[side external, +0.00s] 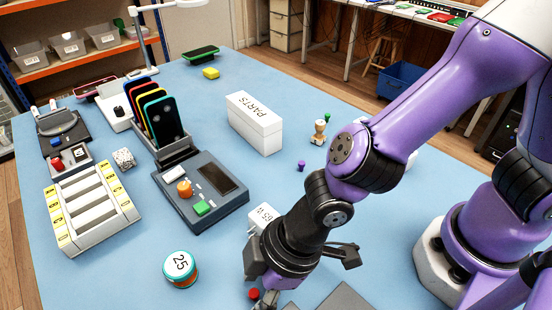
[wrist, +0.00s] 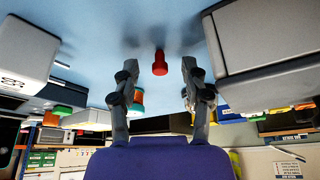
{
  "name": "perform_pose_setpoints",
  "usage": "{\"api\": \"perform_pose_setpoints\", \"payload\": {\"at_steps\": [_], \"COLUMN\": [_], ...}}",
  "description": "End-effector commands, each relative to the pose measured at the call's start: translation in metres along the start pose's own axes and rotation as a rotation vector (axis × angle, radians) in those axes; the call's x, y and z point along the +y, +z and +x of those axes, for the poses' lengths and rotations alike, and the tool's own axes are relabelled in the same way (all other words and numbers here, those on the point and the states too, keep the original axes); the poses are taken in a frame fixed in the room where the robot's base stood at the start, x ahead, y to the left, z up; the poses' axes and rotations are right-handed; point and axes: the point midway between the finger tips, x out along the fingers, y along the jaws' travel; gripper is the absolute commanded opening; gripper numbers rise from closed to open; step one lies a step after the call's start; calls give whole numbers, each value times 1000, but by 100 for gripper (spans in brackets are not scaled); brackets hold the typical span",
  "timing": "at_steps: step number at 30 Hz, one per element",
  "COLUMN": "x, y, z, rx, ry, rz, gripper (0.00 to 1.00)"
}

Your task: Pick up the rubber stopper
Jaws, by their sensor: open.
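A small red piece, which looks like the rubber stopper (side external: 254,294), is on the blue table near the bottom edge of the side view. In the wrist view the red stopper (wrist: 160,63) shows a wide end and a narrower end, centred just beyond the fingertips. My gripper (wrist: 159,76) is open, with one finger on each side of the line to the stopper and a clear gap between them. In the side view my gripper (side external: 264,284) is low over the table, close beside the stopper. Its fingers are partly hidden there, and contact cannot be told.
A grey device with buttons (side external: 205,190) and a lettered rack (side external: 91,210) stand further back left. A grey flat block (side external: 343,298) lies at the front right.

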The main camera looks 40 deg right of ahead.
Motion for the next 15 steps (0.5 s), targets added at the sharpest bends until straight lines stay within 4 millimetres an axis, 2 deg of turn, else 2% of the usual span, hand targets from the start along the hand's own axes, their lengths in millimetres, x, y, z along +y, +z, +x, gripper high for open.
{"api": "perform_pose_setpoints", "payload": {"at_steps": [7,8,15], "x": [0,0,0], "y": [0,0,0], "z": [2,2,2], "rx": [0,0,0], "ry": [0,0,0], "rz": [0,0,0], "gripper": [53,43,8]}}
